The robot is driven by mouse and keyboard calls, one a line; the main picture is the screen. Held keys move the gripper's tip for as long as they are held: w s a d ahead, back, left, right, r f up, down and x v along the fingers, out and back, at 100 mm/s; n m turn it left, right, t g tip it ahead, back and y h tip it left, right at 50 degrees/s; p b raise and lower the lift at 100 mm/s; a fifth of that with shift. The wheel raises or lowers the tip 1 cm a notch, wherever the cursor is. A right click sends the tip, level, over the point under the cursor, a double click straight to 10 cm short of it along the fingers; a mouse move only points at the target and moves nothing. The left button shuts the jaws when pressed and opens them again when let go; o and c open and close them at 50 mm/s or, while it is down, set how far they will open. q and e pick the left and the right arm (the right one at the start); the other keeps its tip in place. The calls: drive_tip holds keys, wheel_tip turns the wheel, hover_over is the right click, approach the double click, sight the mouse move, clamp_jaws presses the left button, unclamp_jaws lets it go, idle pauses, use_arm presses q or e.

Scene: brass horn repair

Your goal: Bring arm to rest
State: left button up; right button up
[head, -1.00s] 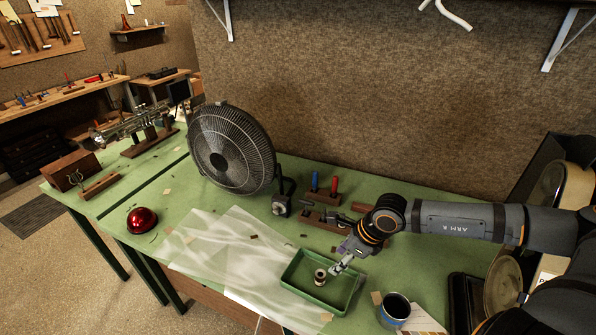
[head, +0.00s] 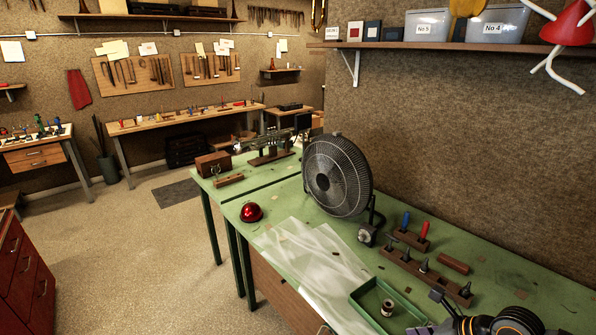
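My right gripper (head: 424,328) shows at the bottom edge of the head view, partly cut off, just right of the green tray (head: 358,300). Whether its fingers are open or shut is not clear. The wrist of my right arm (head: 516,322) is beside it at the lower right. A small dark spool-like part with a pale top (head: 387,308) stands in the tray, apart from the gripper. My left gripper is not in view.
A black fan (head: 337,177) stands on the green bench (head: 480,262). A wooden tool block (head: 425,275) lies behind the gripper. A translucent sheet (head: 310,262) and a red dome (head: 251,212) are to the left. A shelf (head: 440,46) hangs above.

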drive_tip(key=w+a+r+m+t+y, duration=0.4)
drive_tip(key=w+a+r+m+t, duration=0.15)
drive_tip(key=r+m+t, duration=0.35)
drive_tip(key=w+d+r+m+t+h, duration=0.2)
drive_tip(key=d+r+m+t+h, duration=0.35)
drive_tip(key=m, duration=0.75)
drive_tip(key=s+d+f+m+g+h, duration=0.45)
drive_tip(key=d+f+m+h, duration=0.45)
drive_tip(key=m, duration=0.3)
drive_tip(key=s+a+f+m+g+y, duration=0.2)
drive_tip(key=s+a+f+m+g, duration=0.2)
drive_tip(key=s+a+f+g, duration=0.25)
drive_tip(key=s+a+f+m+g+y, duration=0.25)
drive_tip(key=s+f+m+g, duration=0.2)
drive_tip(key=s+f, duration=0.4)
wheel_tip(320, 180, down, 28)
drive_tip(key=s+d+f+g+h+b, duration=0.1)
drive_tip(key=s+d+g+b, duration=0.1)
drive_tip(key=b, duration=0.1)
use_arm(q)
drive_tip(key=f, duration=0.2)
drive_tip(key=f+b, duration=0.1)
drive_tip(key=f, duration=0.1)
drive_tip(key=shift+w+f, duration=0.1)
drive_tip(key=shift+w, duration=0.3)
use_arm(e)
drive_tip(key=s+d+f, duration=0.1)
drive_tip(key=s+f, duration=1.5)
drive_tip(key=s, duration=0.2)
drive_tip(key=shift+g, duration=0.3)
